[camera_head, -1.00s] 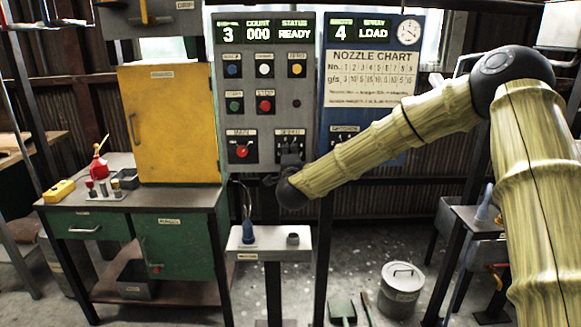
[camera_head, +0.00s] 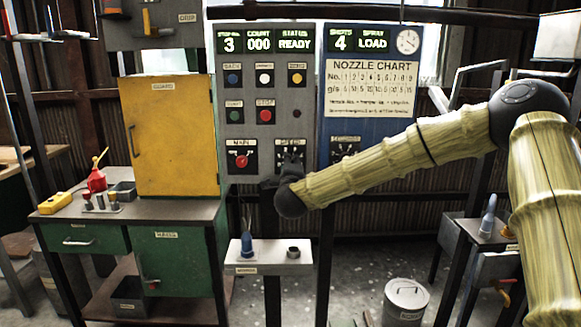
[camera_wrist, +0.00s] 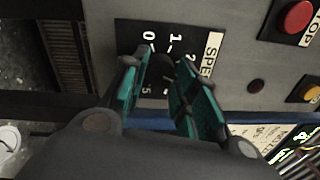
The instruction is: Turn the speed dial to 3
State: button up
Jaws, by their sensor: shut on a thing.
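The speed dial's black plate (camera_wrist: 135,45) shows in the wrist view with white marks 0, 1, a partly hidden 2, and 5. The dark knob (camera_wrist: 163,70) sits between my green-padded fingers, which close around it from both sides. My gripper (camera_wrist: 160,80) is shut on it. The fingers hide the other numbers, and I cannot tell which mark the knob points to. In the head view the speed dial's plate (camera_head: 291,146) is on the grey panel, and my dark gripper (camera_head: 284,179) reaches it from below.
The red main switch (camera_head: 241,161) is just left of the dial, with the red stop button (camera_head: 265,115) above. The blue nozzle chart panel (camera_head: 370,110) is on the right. A small stand (camera_head: 270,268) with a blue-based tool is below my gripper.

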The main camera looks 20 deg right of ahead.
jog(key=o, duration=1)
jog(key=shift+f, duration=0.1)
jog(key=shift+o, duration=0.2)
jog(key=shift+s, duration=0.15)
jog(key=v, duration=1.1)
jog(key=shift+s, duration=0.4)
jog(key=shift+a+f, duration=0.1)
